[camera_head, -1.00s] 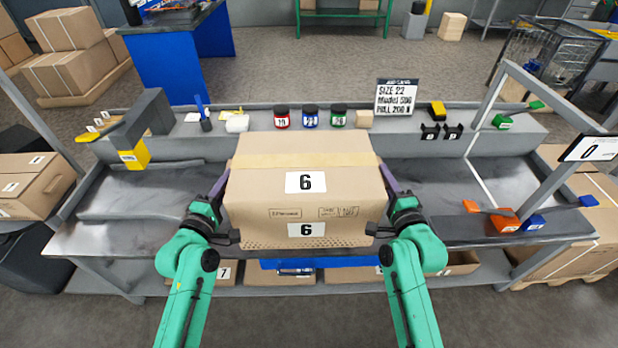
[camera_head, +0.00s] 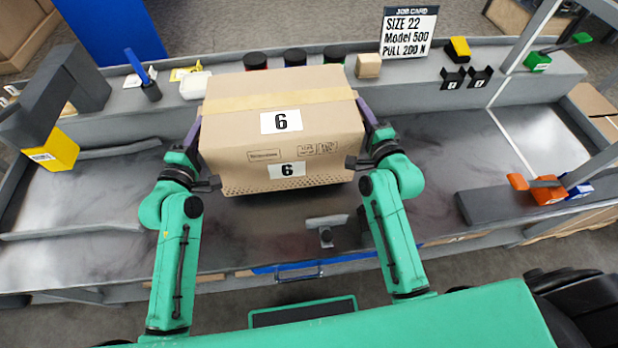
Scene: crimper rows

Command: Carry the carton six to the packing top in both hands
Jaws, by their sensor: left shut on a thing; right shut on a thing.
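The carton six (camera_head: 250,155) is a closed brown box with tape along its top and "6" labels on top and front. It is upright between my two grippers over the middle of the grey bench top (camera_head: 440,150); I cannot tell whether its base touches. My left gripper (camera_head: 194,150) is shut on its left side, with a purple finger against the wall. My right gripper (camera_head: 368,133) is shut on its right side the same way. The carton hides the bench behind it and the lower parts of the jars.
A raised back ledge carries several jars (camera_head: 295,57), a small wooden block (camera_head: 368,66) and a job card (camera_head: 408,32). A yellow-fronted grey fixture (camera_head: 53,150) stands left. Orange (camera_head: 540,191) and blue pieces lie right. A small grey fixture (camera_head: 326,230) sits in front of the carton.

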